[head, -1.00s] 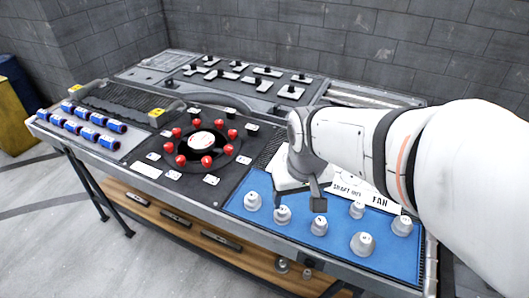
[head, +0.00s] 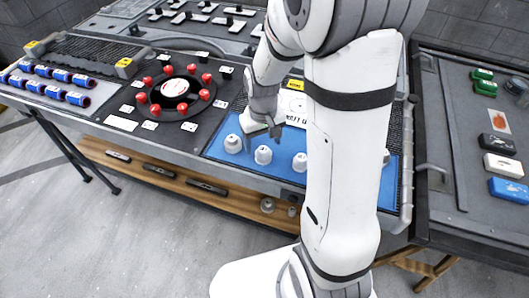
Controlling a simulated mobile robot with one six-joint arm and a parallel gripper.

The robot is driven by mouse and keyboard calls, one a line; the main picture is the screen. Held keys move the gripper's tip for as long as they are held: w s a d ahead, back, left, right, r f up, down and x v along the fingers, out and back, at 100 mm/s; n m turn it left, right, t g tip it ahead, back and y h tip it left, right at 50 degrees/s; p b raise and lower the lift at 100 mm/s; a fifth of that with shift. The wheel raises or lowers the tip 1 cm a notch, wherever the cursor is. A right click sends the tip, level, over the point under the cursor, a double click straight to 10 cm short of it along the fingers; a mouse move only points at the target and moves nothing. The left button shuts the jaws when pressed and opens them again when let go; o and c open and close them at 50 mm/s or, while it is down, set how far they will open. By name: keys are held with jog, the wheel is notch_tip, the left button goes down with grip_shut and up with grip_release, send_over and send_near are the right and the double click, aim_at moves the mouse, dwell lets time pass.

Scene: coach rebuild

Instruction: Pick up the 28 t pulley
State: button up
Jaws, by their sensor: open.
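Several small grey pulleys stand on the blue mat (head: 221,128). I see a left one (head: 233,143), a second one (head: 263,155) and a third one (head: 300,162); one more (head: 386,156) shows at the right of my arm. Their markings are too small to read, so I cannot tell which is the 28 t pulley. My gripper (head: 263,133) is open and points down over the back left of the mat, behind the left and second pulleys. No pulley shows between its fingers. My arm hides the middle and right of the mat.
A black plate with a ring of red knobs (head: 174,88) lies left of the mat. Two grey parts (head: 267,205) sit on the wooden shelf below. A right-hand bench holds coloured blocks (head: 503,166).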

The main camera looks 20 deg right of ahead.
aim_at(264, 149)
notch_tip(264, 149, down, 4)
jog(key=shift+f, duration=0.1)
jog(key=shift+s, duration=0.1)
jog(key=shift+c, duration=0.2)
jog(key=c, duration=1.1)
